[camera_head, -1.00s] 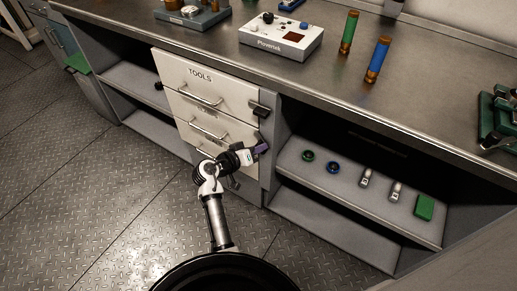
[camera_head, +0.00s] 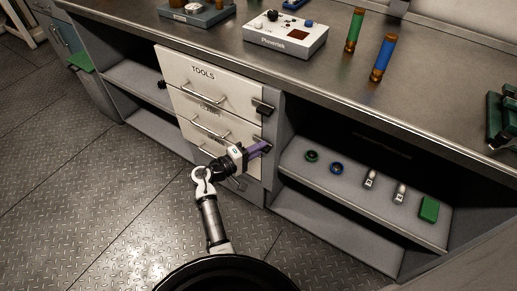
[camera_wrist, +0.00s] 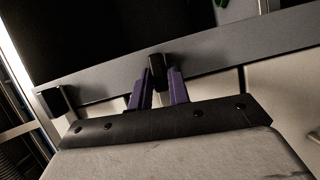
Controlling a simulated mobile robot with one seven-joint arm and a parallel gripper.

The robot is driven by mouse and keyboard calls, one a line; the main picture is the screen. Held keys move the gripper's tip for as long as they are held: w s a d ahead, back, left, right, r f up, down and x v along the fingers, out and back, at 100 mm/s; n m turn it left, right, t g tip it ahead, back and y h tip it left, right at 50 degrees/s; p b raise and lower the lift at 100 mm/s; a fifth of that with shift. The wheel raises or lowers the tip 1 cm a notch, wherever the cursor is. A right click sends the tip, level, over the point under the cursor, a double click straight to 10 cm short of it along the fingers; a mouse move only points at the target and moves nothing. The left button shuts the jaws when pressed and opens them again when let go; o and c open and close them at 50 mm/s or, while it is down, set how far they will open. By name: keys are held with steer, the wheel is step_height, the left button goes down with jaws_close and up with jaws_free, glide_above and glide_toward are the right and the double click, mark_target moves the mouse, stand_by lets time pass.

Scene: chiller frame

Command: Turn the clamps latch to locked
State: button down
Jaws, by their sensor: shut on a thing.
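The white drawer unit (camera_head: 190,74) has a top drawer marked TOOLS and a second drawer (camera_head: 220,127) below it whose label is too small to read surely. A black latch (camera_wrist: 157,70) sits on the grey frame beside the drawers, at about the second drawer's height. My gripper (camera_head: 262,147), with purple fingers, is at that latch. In the wrist view my gripper (camera_wrist: 158,88) has one finger on each side of the latch and is shut on it. In the head view the fingers mostly hide this latch, so its exact angle is unclear.
Another black latch (camera_head: 263,107) is above, beside the TOOLS drawer. Bar handles (camera_head: 205,97) stick out from the drawer fronts. The open shelf (camera_head: 320,185) on the right holds rings, small metal parts and a green block (camera_head: 429,208). The floor in front is clear.

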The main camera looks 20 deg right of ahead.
steer(key=shift+f+n, duration=0.1)
steer(key=shift+n, duration=0.3)
steer(key=c, duration=1.4)
jaws_free()
steer(key=b+v, duration=0.2)
steer(key=v, duration=1.2)
steer(key=shift+f, duration=0.25)
